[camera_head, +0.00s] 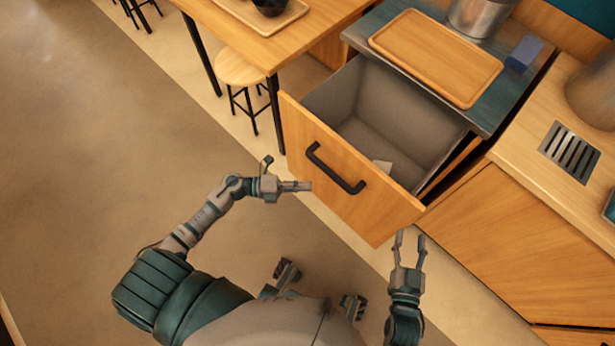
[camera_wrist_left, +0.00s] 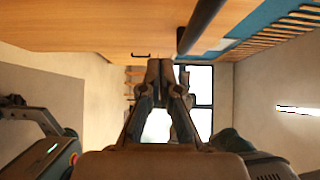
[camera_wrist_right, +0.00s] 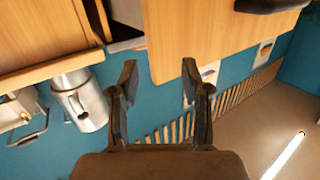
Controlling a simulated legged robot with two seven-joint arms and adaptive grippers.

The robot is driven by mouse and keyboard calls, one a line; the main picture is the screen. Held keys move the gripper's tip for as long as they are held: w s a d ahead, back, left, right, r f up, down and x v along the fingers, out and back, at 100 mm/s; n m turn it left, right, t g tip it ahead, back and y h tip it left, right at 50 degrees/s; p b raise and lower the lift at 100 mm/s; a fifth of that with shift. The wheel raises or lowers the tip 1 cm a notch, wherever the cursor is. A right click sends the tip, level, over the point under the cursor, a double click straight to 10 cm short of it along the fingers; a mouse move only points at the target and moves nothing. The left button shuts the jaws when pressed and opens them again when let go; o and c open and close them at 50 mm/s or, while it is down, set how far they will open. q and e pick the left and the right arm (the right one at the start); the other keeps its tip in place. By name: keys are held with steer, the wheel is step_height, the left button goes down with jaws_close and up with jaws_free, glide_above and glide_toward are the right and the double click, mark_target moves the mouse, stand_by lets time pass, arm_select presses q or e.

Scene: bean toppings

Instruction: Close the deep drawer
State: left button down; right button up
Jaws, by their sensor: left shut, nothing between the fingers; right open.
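The deep drawer (camera_head: 345,180) is pulled out from under the counter in the head view, with its grey inside showing. Its wooden front carries a black bar handle (camera_head: 335,168). A small pale item (camera_head: 383,166) lies inside, near the front. My left gripper (camera_head: 308,186) is shut and empty, close to the drawer front and left of the handle; whether it touches the front I cannot tell. It also shows shut in the left wrist view (camera_wrist_left: 159,70). My right gripper (camera_head: 410,237) is open and empty, just below the right end of the drawer front.
A wooden tray (camera_head: 436,57) and a metal pot (camera_head: 480,16) stand on the dark counter top (camera_head: 487,122) above the drawer, with a blue block (camera_head: 524,53) beside them. A stool (camera_head: 240,70) and table stand left.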

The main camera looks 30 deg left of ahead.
mark_target(348, 177)
arm_select(q)
steer(key=x, duration=0.3)
steer(key=w+b+x, duration=0.1)
steer(key=x, duration=0.2)
steer(key=w+a+x, duration=0.1)
steer(key=x, duration=0.1)
steer(key=shift+w+d+f, duration=0.15)
steer(key=shift+d+f, duration=0.05)
steer(key=shift+d, duration=0.2)
steer(key=shift+w+d, duration=0.2)
steer(key=shift+w, duration=0.3)
steer(key=shift+r, duration=0.1)
arm_select(e)
steer(key=r+t, duration=0.3)
steer(key=shift+w+a+r+y, duration=0.15)
steer(key=shift+a+r+y, duration=0.1)
steer(key=shift+a+y, duration=0.05)
arm_select(q)
steer(key=shift+w, duration=0.1)
arm_select(e)
steer(key=shift+w, duration=0.1)
